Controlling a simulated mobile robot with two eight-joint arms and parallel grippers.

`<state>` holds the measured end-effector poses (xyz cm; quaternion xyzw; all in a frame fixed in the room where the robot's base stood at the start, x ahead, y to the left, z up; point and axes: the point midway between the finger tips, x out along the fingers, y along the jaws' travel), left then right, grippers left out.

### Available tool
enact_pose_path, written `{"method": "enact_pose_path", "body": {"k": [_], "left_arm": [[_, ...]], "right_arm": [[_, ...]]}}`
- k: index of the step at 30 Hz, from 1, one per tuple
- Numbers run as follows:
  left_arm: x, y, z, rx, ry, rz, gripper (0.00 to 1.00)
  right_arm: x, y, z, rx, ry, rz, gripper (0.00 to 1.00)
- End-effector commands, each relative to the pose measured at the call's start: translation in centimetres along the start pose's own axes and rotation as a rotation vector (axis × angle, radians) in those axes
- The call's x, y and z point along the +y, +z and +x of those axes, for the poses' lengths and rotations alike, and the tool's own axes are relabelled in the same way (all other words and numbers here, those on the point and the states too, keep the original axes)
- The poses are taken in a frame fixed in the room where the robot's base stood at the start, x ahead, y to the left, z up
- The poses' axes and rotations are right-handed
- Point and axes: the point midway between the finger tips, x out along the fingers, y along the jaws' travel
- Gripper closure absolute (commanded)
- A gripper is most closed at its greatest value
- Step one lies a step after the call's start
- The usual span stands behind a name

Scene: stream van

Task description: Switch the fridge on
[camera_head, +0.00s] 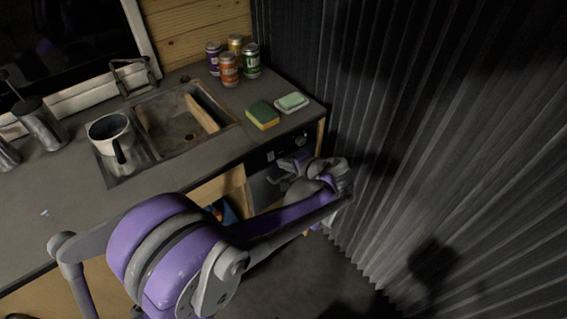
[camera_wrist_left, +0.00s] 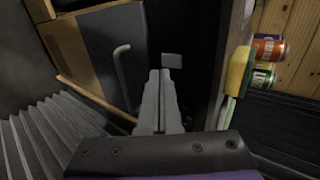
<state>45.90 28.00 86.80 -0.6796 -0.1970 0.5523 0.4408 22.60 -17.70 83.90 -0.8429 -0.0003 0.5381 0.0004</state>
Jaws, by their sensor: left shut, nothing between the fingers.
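The fridge (camera_head: 262,188) is a dark unit built in under the right end of the counter, with a dark control strip (camera_head: 272,155) along its top. My left gripper (camera_head: 287,168) is in front of this strip and covers part of it. In the left wrist view, the shut, empty fingers (camera_wrist_left: 160,78) point at the dark strip, close to a small light grey square piece (camera_wrist_left: 172,61). I cannot tell whether they touch it. A grey bar handle (camera_wrist_left: 123,66) on the fridge door is left of the fingers. My right gripper is not in view.
A pleated grey curtain (camera_head: 430,130) hangs close to the right of my gripper.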

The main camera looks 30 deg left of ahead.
Motion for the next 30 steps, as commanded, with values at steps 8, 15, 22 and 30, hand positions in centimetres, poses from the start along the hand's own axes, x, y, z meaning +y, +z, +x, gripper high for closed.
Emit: {"method": "enact_pose_path", "body": {"k": [8, 15, 22, 30], "left_arm": [[0.1, -0.1, -6.2, 0.005, 0.003, 0.002, 1.00], [0.1, -0.1, -9.5, 0.003, 0.003, 0.001, 1.00], [0.1, 0.0, -10.1, 0.001, 0.003, 0.000, 1.00], [0.2, -0.1, -10.2, 0.001, 0.003, 0.000, 1.00]], "right_arm": [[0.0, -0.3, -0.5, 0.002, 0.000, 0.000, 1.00], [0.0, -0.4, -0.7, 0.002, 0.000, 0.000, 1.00], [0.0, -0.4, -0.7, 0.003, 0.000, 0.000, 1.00], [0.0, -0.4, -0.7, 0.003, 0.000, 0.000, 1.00]]}}
